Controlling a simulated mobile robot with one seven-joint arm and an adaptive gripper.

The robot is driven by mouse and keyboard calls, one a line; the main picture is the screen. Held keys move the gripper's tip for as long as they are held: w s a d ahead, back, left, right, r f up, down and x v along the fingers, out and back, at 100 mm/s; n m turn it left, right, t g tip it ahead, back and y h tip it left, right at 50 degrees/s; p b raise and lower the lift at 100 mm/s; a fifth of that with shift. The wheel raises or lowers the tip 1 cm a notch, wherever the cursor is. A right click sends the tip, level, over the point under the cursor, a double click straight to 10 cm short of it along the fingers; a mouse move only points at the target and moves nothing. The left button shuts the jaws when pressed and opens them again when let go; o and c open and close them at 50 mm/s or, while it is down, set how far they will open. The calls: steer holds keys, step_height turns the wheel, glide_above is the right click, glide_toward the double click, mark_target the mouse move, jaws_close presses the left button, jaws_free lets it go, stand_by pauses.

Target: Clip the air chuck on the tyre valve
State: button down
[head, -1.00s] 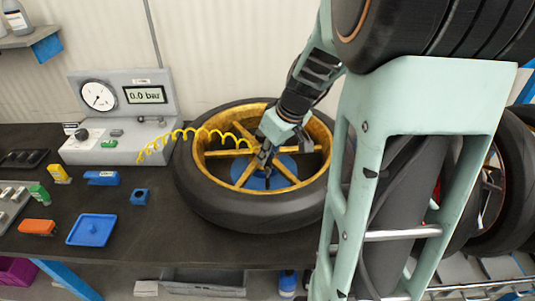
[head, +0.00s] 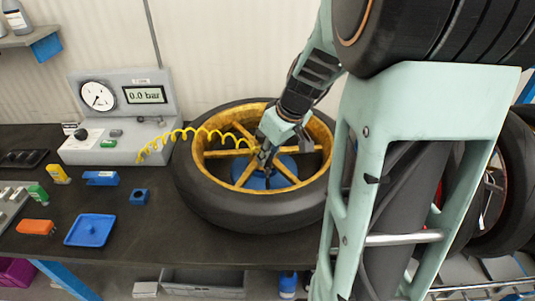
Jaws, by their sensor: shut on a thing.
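A wheel with a black tyre (head: 215,205) and a gold spoked rim (head: 282,190) lies flat on the bench. My gripper (head: 262,165) reaches down inside the rim, near the hub, over a blue support (head: 282,166). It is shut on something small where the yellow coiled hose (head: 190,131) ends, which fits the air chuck. The chuck itself is too small and too covered by my fingers to make out. The tyre valve cannot be made out. The hose runs left to the grey inflator box (head: 110,148), whose display (head: 145,95) reads 0.0 bar.
A blue tray (head: 90,230), a blue block (head: 139,196), an orange part (head: 35,227), a blue holder (head: 100,178) and yellow and green pieces lie on the left of the dark bench (head: 140,235). More wheels (head: 492,190) stand at the right.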

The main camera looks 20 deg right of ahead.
steer(key=shift+f+b, duration=0.7)
steer(key=shift+b, duration=0.15)
stand_by(2.1)
steer(key=c, duration=1.3)
jaws_free()
steer(key=shift+r, duration=0.1)
steer(key=shift+r+p, duration=2.1)
steer(key=shift+r, duration=1.35)
